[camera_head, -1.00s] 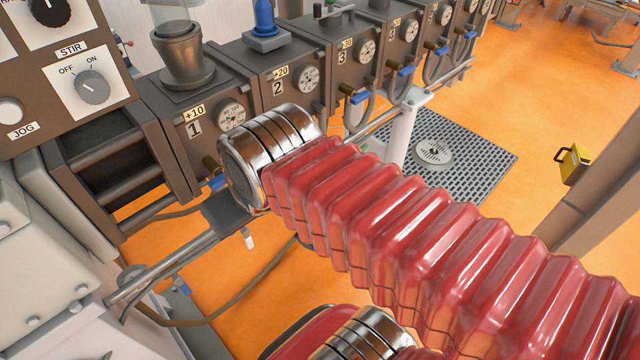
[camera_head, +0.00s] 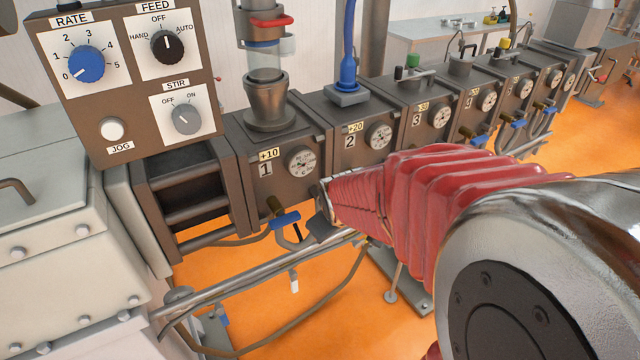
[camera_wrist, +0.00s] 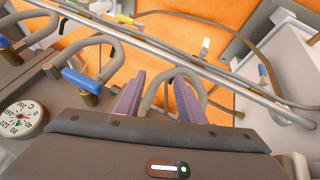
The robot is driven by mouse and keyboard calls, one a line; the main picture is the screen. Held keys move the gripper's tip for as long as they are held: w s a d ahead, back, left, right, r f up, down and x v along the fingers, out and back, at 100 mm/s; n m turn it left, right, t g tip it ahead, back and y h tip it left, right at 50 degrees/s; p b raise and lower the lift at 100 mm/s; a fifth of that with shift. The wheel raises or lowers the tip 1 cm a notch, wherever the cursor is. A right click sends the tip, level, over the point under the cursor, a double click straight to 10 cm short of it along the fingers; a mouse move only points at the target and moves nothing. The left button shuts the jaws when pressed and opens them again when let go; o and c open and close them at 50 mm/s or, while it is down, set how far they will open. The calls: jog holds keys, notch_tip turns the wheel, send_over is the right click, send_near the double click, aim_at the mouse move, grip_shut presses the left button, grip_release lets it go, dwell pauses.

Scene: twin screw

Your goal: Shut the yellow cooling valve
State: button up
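No yellow valve handle shows clearly. A small yellow piece (camera_wrist: 123,18) shows at the top of the wrist view, too small to identify. The valves in sight have blue handles: one (camera_head: 285,220) on a brass stem below barrel zone 1 in the head view, and one (camera_wrist: 82,80) left of my fingers in the wrist view. My gripper (camera_wrist: 159,78) has its two purple fingers apart, with a curved hose (camera_wrist: 148,100) showing between them and no visible grip on it. In the head view my red-sleeved arm hides most of the gripper, near zones 1 and 2.
Barrel zones with dial gauges (camera_head: 301,162) run along the back. A long metal rail (camera_head: 260,270) passes in front of and below them, with loose hoses (camera_head: 335,300) hanging nearby. A control panel (camera_head: 120,75) stands at left. Orange floor shows below.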

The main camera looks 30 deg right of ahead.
jog(key=w+d+f+n, duration=0.2)
jog(key=d+f, duration=0.9)
jog(key=f, duration=0.4)
jog(key=s+d+f+n+t, duration=0.1)
jog(key=s+d+f+n, duration=0.15)
jog(key=f, duration=0.65)
jog(key=s+d+f+n+t, duration=0.1)
jog(key=s+d+f, duration=0.25)
jog(key=f, duration=0.55)
jog(key=shift+s+a+r+n+t+h, duration=0.1)
jog(key=shift+r+n+t+h, duration=0.55)
jog(key=shift+r+n+t, duration=0.6)
jog(key=shift+s+a+r+n+t+h, duration=0.1)
jog(key=shift+r+n+t+h, duration=0.65)
jog(key=shift+t, duration=1)
jog(key=shift+s+r+n+t+h, duration=0.1)
jog(key=shift+r+n+t+h, duration=0.4)
jog(key=shift+r+n+t, duration=0.75)
jog(key=shift+f+t, duration=0.25)
jog(key=shift+f, duration=0.15)
jog(key=x, duration=1.3)
jog(key=shift+w, duration=0.4)
